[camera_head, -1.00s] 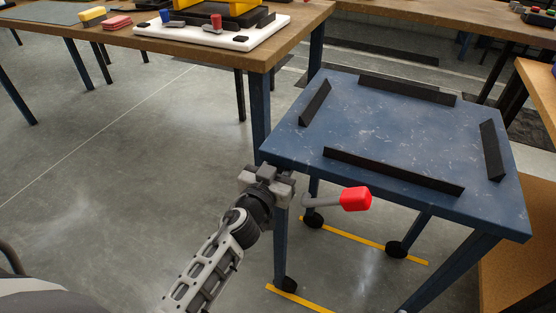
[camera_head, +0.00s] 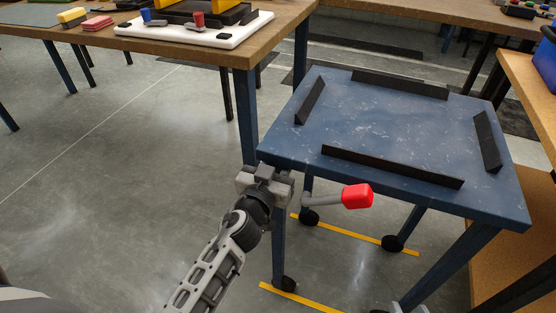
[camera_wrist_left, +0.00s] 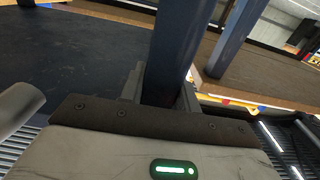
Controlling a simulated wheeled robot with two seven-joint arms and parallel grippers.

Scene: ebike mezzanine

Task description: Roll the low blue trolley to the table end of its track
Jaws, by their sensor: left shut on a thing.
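The low blue trolley (camera_head: 380,130) stands upright on black casters, right of the brown table (camera_head: 262,42). Its top has black raised strips around a bare middle. A grey lever with a red knob (camera_head: 357,196) sticks out under its near-left edge. My left gripper (camera_head: 268,180) is just below the trolley's near-left corner. In the left wrist view this gripper (camera_wrist_left: 163,98) is shut on a blue trolley leg (camera_wrist_left: 178,45); its fingertips are partly hidden. A grey sliver (camera_head: 402,308) at the bottom edge may be my right gripper; its jaws cannot be made out.
Yellow floor lines (camera_head: 345,231) run beside the casters. The brown table's blue leg (camera_head: 246,115) stands close to the trolley's left edge. A white board (camera_head: 195,34) with parts lies on that table. A wooden bench (camera_head: 530,90) borders the right. Grey floor is open at left.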

